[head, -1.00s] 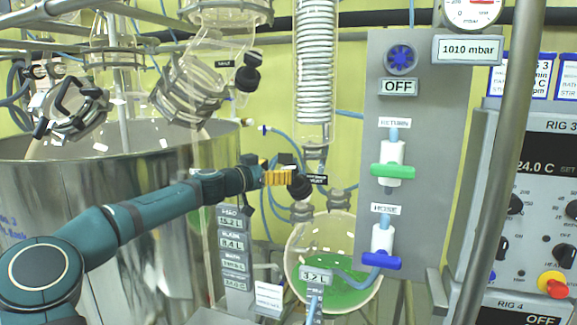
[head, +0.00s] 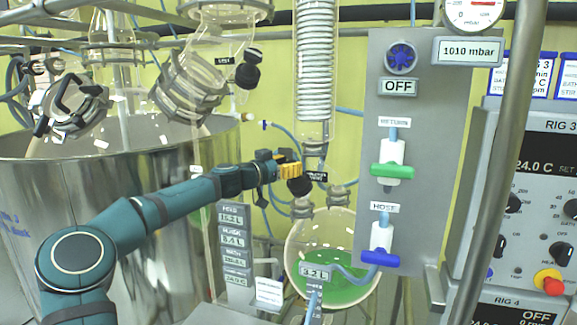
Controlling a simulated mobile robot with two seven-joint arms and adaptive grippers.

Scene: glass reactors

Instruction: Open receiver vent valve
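The receiver vent valve shows as a black round knob (head: 299,187) with a small black label (head: 317,176) beside it. It sits below the glass coil column and above the round receiver flask (head: 294,243), which holds green liquid. My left arm reaches in from the left. My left gripper (head: 289,170), with yellow-orange parts at its end, is at the valve, just above the knob and overlapping it in the picture. I cannot tell whether it touches the knob or how far its fingers are apart. My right gripper is out of view.
A grey panel (head: 420,130) with a green-handled return valve (head: 393,171) and a blue-handled hose valve (head: 380,258) stands to the right. A large steel vessel (head: 110,215) is at left. Glass tubing and blue hoses crowd the space around the valve. A metal post rises at right.

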